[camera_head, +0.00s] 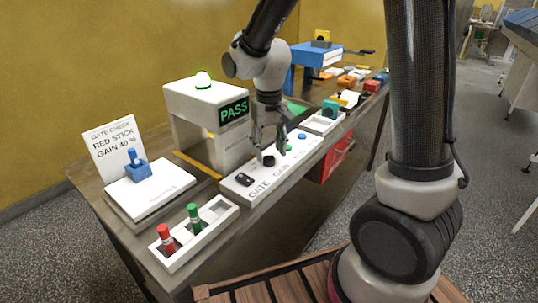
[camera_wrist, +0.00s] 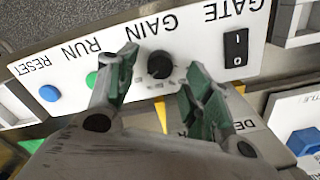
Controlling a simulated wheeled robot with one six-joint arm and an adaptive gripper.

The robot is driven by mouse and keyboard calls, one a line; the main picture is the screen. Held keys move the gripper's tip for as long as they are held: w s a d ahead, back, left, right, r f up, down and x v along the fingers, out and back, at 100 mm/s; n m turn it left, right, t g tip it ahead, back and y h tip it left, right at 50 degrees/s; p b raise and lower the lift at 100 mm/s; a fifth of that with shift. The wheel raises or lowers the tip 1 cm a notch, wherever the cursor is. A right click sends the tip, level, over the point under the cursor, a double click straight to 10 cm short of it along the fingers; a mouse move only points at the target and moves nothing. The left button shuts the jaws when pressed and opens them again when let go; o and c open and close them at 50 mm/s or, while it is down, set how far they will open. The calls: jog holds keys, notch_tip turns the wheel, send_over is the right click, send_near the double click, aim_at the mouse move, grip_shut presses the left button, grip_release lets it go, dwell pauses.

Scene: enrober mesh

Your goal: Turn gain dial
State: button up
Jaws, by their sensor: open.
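The gain dial (camera_head: 268,161) is a small black knob on a white sloped panel (camera_head: 233,191), above the word GAIN. In the wrist view the dial (camera_wrist: 160,65) sits between my gripper's two green-padded fingers. My gripper (camera_head: 271,147) points down over the panel with its fingers open and spread either side of the dial. Gaps show between the dial and both fingers in the wrist view (camera_wrist: 160,76). A black GATE rocker switch (camera_wrist: 236,47) is beside the dial. The sign (camera_head: 113,148) reads GATE CHECK, RED STICK, with a gain percentage that looks like 49.
A green RUN button (camera_wrist: 92,79) and blue RESET button (camera_wrist: 49,93) flank the dial's other side. The white gate housing (camera_head: 190,105), reading PASS under a lit green lamp, stands behind. A tray (camera_head: 172,262) holds red and green sticks. A blue-handled piece (camera_head: 137,168) sits on a white block.

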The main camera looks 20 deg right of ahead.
aim_at(270, 158)
notch_tip(270, 158, up, 9)
dwell(0.6)
jog(key=s+d+r+t, duration=0.2)
jog(key=s+d+r, duration=0.1)
jog(key=s+d, duration=0.4)
jog(key=s+d+r+t, duration=0.2)
jog(key=s+d, duration=0.6)
jog(key=s, duration=0.4)
jog(key=shift+r+m, duration=0.3)
jog(key=shift+r, duration=0.2)
jog(key=shift+c, duration=0.4)
grip_shut()
